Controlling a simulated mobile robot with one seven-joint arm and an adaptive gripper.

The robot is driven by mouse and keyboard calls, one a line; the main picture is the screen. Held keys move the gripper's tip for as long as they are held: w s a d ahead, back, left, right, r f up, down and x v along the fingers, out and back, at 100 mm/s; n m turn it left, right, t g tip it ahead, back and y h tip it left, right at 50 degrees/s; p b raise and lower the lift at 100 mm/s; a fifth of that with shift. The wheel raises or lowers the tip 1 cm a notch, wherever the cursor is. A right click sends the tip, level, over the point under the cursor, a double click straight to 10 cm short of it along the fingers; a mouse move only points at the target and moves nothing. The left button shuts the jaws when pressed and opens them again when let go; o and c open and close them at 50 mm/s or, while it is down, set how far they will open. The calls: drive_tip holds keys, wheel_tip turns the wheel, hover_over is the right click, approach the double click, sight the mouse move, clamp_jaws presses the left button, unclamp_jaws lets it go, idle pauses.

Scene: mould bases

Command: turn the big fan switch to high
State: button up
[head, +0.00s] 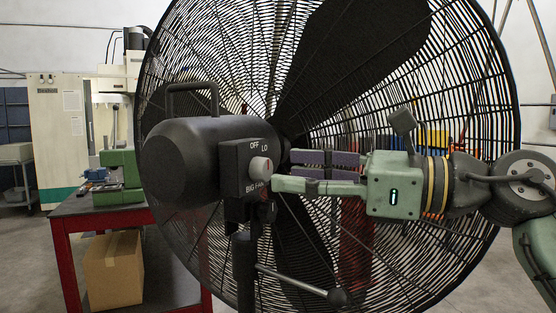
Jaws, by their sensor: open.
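The big fan (185,160) fills the middle of the head view, with its black motor housing in front of a round wire cage. A switch box (235,183) on the housing carries the words OFF, LO and BIG FAN. Its grey round knob (261,169) has a reddish mark; which setting it points to is too small to tell. My green gripper (282,172) comes in from the right, with its fingertips close to the knob. The fingers are apart with nothing held. Whether a fingertip touches the knob cannot be told. Any further label beside the knob is hidden.
The fan's handle (193,97) rises above the housing, and a rod with a round knob (338,296) sticks out below. A red-framed table (95,212) with a green machine part (121,177) stands at left. A cardboard box (112,270) sits under it.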

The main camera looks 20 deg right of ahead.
sight(269, 171)
drive_tip(key=shift+p+x, duration=0.35)
drive_tip(key=shift+x, duration=1.3)
clamp_jaws()
